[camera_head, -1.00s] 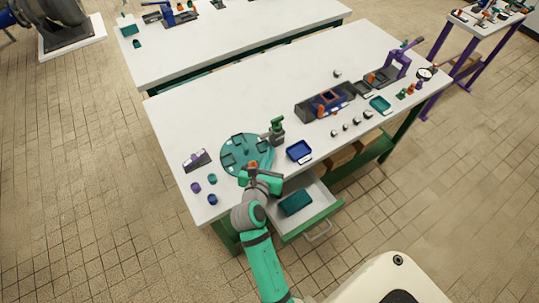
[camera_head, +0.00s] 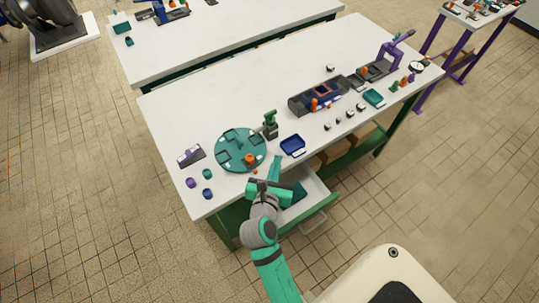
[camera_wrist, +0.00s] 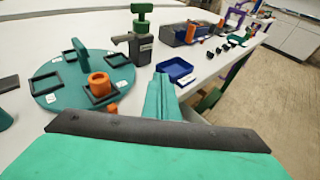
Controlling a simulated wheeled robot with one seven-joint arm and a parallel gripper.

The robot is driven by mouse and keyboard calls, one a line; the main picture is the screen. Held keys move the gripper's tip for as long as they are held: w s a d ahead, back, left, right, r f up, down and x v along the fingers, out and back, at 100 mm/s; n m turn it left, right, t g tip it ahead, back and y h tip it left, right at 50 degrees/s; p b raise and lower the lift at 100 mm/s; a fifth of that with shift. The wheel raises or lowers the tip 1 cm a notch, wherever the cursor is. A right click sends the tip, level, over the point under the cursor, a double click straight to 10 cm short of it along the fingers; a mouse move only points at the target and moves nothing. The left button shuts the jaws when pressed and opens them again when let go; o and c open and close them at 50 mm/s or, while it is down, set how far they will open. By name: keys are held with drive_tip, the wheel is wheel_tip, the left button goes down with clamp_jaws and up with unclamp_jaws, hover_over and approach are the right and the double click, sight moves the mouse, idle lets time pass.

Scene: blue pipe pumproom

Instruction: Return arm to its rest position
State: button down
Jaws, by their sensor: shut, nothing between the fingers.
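My arm reaches up from the bottom of the head view, and my gripper (camera_head: 276,166) is at the front edge of the white workbench, over the open drawer. Its fingers are shut together and empty; they also show in the wrist view (camera_wrist: 161,95), pointing towards the bench. The round teal plate (camera_head: 228,158) with dark square frames lies just beyond and to the left of the gripper. An orange ring-shaped part (camera_wrist: 100,84) sits in one of its frames. A smaller orange piece (camera_wrist: 112,108) is near the plate's front edge.
The open drawer (camera_head: 322,203) juts out below the gripper, with a teal tray (camera_head: 293,196) partly hidden. A blue tray (camera_head: 293,145) and a green-topped device (camera_head: 270,123) stand near the plate. Small cups (camera_head: 207,193) lie at left. Floor is free in front.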

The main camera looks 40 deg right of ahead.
drive_tip(key=s+r, duration=0.2)
drive_tip(key=s, duration=0.4)
drive_tip(key=shift+a, duration=0.15)
drive_tip(key=shift+a, duration=0.1)
